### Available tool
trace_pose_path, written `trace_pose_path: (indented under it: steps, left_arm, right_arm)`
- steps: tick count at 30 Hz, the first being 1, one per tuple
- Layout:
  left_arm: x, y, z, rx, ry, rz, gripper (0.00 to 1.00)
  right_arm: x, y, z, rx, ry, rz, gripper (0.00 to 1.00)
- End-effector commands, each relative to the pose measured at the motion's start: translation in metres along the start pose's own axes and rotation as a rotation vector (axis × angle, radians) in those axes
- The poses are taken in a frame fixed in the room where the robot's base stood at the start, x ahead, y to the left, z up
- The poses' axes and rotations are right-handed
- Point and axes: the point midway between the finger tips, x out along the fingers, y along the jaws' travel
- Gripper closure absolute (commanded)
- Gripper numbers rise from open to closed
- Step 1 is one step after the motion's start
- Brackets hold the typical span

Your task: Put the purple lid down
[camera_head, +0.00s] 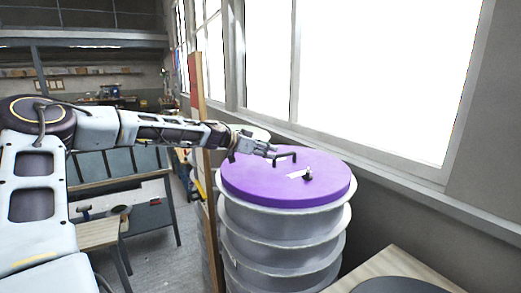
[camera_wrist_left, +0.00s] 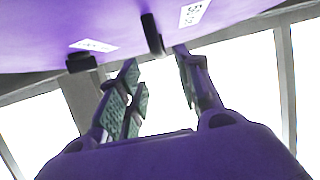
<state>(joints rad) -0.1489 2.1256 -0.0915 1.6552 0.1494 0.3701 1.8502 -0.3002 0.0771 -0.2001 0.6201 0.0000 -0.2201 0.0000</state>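The purple lid (camera_head: 250,186) is a thick round disc with white labels, lying level on top of a stack of grey round moulds (camera_head: 285,225). A black handle (camera_head: 285,159) and a small black knob (camera_head: 308,176) stand on the lid. My left gripper (camera_head: 272,153) is at the lid's far left part, by the handle. In the left wrist view its fingers (camera_wrist_left: 158,62) are apart, with the black handle (camera_wrist_left: 152,34) between or just beyond the tips; contact cannot be told. The lid (camera_wrist_left: 215,28) fills the top of that view. My right gripper is out of view.
Windows (camera_head: 360,75) and a sill run behind the stack. A wooden post (camera_head: 205,190) stands just left of it. A wooden table (camera_head: 400,266) with a dark round piece is at lower right. A workbench (camera_head: 120,195) stands at left.

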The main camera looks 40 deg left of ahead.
Motion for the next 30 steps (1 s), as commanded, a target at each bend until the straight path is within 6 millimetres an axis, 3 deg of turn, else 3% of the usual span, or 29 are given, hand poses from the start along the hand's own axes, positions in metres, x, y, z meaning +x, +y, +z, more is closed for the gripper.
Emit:
trace_pose_path:
  steps: [15,30]
  left_arm:
    - [-0.025,0.000,-0.001,0.001,0.001,0.000,0.65]
    - [-0.028,0.000,0.000,0.000,0.000,0.000,0.65]
  right_arm:
    - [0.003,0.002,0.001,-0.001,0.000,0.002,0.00]
    - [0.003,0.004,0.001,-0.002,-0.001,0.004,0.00]
